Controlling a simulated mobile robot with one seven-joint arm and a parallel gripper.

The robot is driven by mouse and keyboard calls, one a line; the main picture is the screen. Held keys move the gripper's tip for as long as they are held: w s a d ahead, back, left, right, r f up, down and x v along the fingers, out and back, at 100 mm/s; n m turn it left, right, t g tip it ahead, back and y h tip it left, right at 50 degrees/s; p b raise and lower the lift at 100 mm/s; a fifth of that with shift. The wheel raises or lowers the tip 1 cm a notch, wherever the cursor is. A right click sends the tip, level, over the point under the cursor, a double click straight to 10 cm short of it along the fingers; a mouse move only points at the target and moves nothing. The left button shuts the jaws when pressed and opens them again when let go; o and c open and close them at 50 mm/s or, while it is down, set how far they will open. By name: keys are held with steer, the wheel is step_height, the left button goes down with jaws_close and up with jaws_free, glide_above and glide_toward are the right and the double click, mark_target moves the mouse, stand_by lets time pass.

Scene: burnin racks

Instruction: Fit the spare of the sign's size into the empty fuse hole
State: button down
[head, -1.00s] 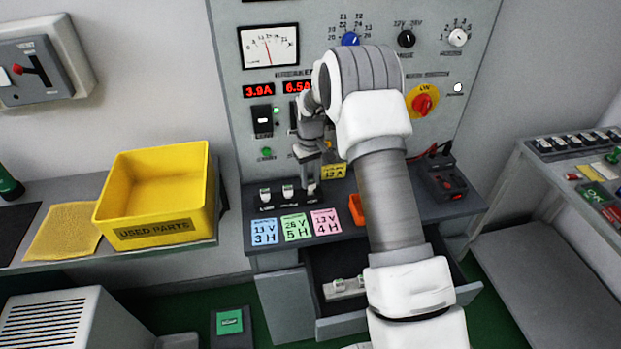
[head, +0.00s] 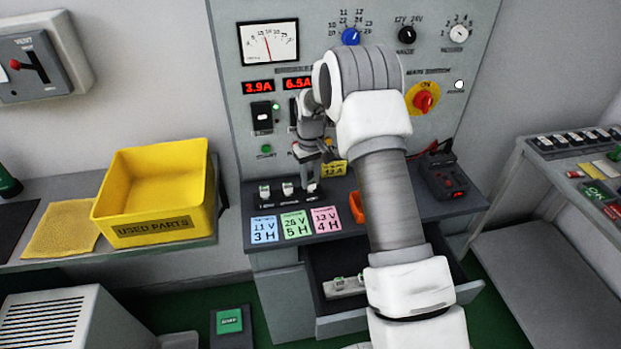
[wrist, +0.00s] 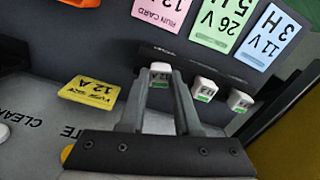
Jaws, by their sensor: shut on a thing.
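My gripper (head: 311,181) reaches down to the right end of a row of white-and-green fuses on the console. In the wrist view my gripper (wrist: 160,78) is shut on a white fuse with a green label (wrist: 159,69). This fuse is at the black strip (wrist: 182,62); how deep it sits cannot be told. Two similar fuses, the middle one (wrist: 205,88) and the end one (wrist: 239,100), stand in line beside it. The yellow sign (wrist: 91,92) reads 12 A and also shows in the head view (head: 334,169). The held fuse's size marking is unreadable.
Blue (head: 263,230), green (head: 296,225) and pink (head: 326,219) cards lie before the row. An open drawer (head: 320,312) below holds small white-and-green parts (head: 345,284). A yellow used-parts bin (head: 155,229) stands left. An orange object (head: 356,208) is close right of my gripper.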

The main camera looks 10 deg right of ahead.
steer(key=shift+c, duration=0.7)
jaws_free()
steer(key=shift+r, duration=0.15)
steer(key=shift+r+p, duration=1.45)
steer(key=shift+r, duration=1.15)
